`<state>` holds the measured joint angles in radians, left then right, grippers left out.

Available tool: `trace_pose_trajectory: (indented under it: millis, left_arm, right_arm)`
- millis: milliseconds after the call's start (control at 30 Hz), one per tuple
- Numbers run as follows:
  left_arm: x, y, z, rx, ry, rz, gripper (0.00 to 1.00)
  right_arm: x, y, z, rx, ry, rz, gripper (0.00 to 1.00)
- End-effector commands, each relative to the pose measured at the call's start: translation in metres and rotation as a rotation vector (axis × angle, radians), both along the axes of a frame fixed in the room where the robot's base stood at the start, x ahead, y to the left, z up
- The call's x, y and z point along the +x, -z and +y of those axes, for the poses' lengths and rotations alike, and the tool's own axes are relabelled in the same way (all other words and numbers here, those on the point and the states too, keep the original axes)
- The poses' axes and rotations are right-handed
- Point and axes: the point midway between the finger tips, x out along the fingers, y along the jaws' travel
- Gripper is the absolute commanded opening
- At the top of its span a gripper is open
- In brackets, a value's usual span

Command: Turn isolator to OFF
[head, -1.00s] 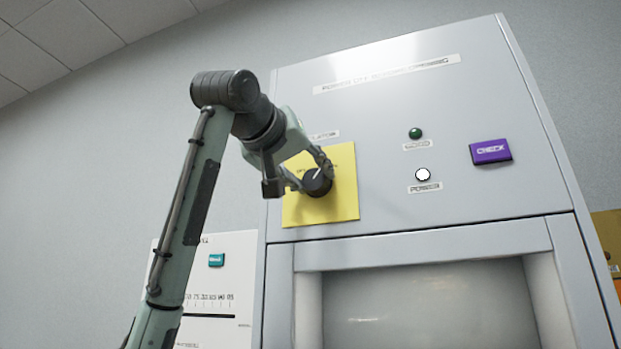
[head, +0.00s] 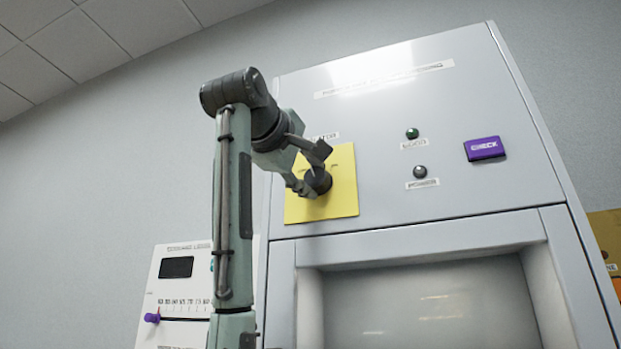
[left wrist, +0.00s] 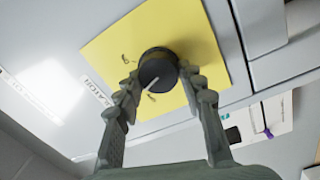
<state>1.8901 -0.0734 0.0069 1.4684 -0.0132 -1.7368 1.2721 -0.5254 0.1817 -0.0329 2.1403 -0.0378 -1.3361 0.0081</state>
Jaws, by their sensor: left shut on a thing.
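The isolator is a round dark knob (head: 318,180) on a yellow square plate (head: 343,199) on the grey cabinet's upper left. In the left wrist view the knob (left wrist: 157,70) shows a white pointer line slanting to its lower left; the plate's small markings are too small to read. My left gripper (head: 312,169) is at the knob, with a finger on either side of it, shut on it. It also shows in the left wrist view (left wrist: 160,84). The power lamp (head: 420,172) is dark grey. My right gripper is not in view.
A green lamp (head: 412,133) and a purple CHECK button (head: 486,148) sit right of the plate. A white panel (head: 172,250) with a dark display and a purple slider knob (head: 152,317) is at lower left, partly behind my arm. A recessed window (head: 440,300) lies below.

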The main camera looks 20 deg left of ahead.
Motion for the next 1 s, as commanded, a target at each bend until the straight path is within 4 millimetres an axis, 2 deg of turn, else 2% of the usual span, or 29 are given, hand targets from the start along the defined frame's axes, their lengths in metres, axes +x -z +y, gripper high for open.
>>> trace_pose_trajectory:
  millis: [200,500,1000]
  left_arm:
    - [0.0001,0.0022,-0.0018,-0.190,0.003,0.010,0.10]
    - [0.0001,0.0027,-0.0016,-0.383,0.001,0.016,0.10]
    - [0.0004,0.0037,-0.0005,-0.485,-0.001,0.020,0.10]
  right_arm:
    - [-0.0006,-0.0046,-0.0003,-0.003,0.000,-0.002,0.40]
    - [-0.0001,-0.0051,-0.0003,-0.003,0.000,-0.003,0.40]
    - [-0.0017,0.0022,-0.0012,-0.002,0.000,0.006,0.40]
